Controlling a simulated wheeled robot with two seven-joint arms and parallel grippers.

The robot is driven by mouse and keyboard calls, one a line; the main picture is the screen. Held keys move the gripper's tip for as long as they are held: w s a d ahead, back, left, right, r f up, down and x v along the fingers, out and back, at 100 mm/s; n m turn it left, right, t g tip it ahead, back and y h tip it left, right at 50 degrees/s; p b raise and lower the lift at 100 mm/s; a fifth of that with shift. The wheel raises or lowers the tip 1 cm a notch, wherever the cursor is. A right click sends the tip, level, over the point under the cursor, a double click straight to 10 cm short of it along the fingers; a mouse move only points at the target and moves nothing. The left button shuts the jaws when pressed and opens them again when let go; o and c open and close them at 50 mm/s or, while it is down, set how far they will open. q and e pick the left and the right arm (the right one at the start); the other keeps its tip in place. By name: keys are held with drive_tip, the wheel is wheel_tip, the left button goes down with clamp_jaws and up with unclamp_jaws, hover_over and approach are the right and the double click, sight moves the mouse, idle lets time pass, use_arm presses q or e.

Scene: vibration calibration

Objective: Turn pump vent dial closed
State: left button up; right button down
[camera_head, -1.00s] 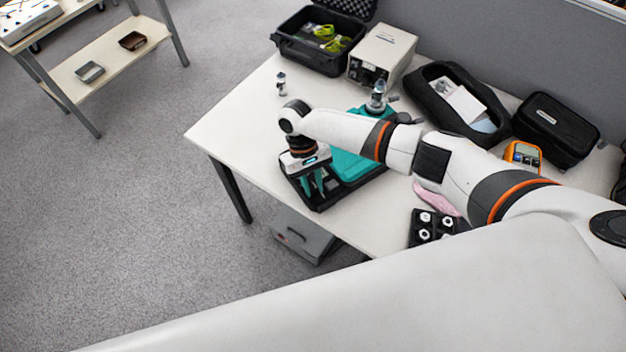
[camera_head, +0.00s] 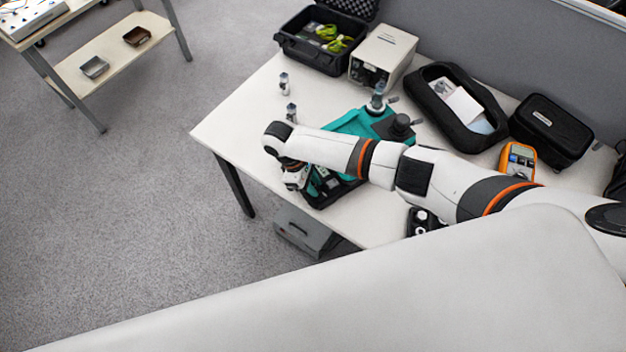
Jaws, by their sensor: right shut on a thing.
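A teal pump-like unit (camera_head: 349,124) sits on the table, with a black tray part (camera_head: 335,195) at its front left. I cannot tell which part is the vent dial. My right gripper (camera_head: 312,188) points down at the front left of the unit, over the black part. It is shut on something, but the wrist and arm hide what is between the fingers. My left gripper is not in view.
Two small metal fittings (camera_head: 284,84) stand on the table's left part. An orange meter (camera_head: 517,161) lies at right. The table's left corner is clear.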

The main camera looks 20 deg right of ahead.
drive_tip(key=shift+n+t, duration=0.3)
drive_tip(key=shift+n, duration=0.1)
drive_tip(key=c, duration=1.2)
unclamp_jaws()
drive_tip(key=shift+c, duration=0.2)
drive_tip(key=b+v, duration=0.1)
drive_tip(key=v, duration=1.1)
drive_tip(key=shift+b, duration=0.3)
drive_tip(key=shift+w+a, duration=0.1)
